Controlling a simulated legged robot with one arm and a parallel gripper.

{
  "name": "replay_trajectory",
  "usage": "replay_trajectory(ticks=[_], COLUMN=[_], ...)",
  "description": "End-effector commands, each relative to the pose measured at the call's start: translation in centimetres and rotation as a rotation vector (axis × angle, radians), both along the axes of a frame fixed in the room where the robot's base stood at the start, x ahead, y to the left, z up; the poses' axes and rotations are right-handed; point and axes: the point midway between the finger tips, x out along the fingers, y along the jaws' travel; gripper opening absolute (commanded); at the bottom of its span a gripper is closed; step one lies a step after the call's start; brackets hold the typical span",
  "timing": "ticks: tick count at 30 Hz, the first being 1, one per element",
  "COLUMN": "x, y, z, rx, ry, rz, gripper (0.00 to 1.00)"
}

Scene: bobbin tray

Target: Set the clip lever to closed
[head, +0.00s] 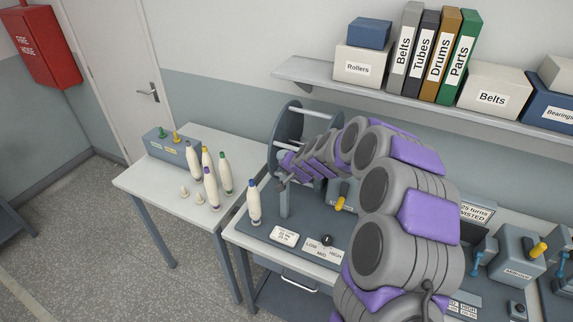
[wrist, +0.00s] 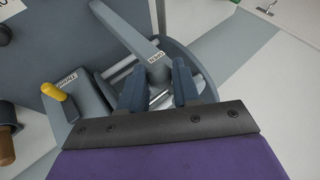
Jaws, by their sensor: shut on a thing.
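In the wrist view, my gripper (wrist: 160,72) has its two dark blue-grey fingers on either side of a grey bar (wrist: 157,70), which looks like the clip lever. The bar joins a slanting grey post, and a small white label (wrist: 155,56) sits at the joint; its text is too small to read surely. The fingers hide part of the bar, and its exact setting is hard to tell. In the head view, my gripper (head: 282,186) is at the top of a grey post (head: 285,203) beside the large reel (head: 287,135); the lever itself is not clear there.
A yellow-handled switch box (wrist: 62,100) is close at left in the wrist view. In the head view, a blue-topped bobbin (head: 255,204) stands just left of the post, and a dial (head: 327,240) is in front. Several bobbins stand on the left table (head: 140,180). A shelf (head: 310,76) hangs above.

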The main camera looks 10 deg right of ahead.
Motion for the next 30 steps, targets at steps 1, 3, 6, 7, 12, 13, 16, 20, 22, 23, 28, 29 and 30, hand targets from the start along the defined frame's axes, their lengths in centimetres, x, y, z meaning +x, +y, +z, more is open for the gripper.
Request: replay_trajectory(ticks=[1, 3, 6, 7, 12, 13, 16, 20, 22, 23, 28, 29, 30], x=[0.30, 0.52, 0.65, 0.71, 0.93, 1.02, 1.10, 1.18, 1.20, 1.19, 1.19, 1.20, 1.20], y=[-0.31, -0.49, -0.58, -0.59, -0.73, -0.79, -0.83, -0.88, -0.88, -0.88, -0.88, -0.89, -0.88], z=[0.87, 1.08, 1.17, 1.29, 1.40, 1.43, 1.52, 1.56, 1.56, 1.56, 1.56, 1.55, 1.56], rx=[0.019, 0.050, 0.091, 0.102, 0.153, 0.158, 0.177, 0.189, 0.192, 0.194, 0.196, 0.196, 0.195], ry=[0.026, 0.070, 0.127, 0.142, 0.210, 0.218, 0.242, 0.258, 0.263, 0.265, 0.267, 0.266, 0.266], rz=[-0.004, -0.006, -0.005, -0.003, -0.003, -0.005, -0.003, -0.004, -0.004, -0.004, -0.003, -0.004, -0.003], gripper=[0.01, 0.01, 0.01, 0.01, 0.01, 0.01, 0.01, 0.01, 0.01, 0.01, 0.01, 0.01, 0.01])
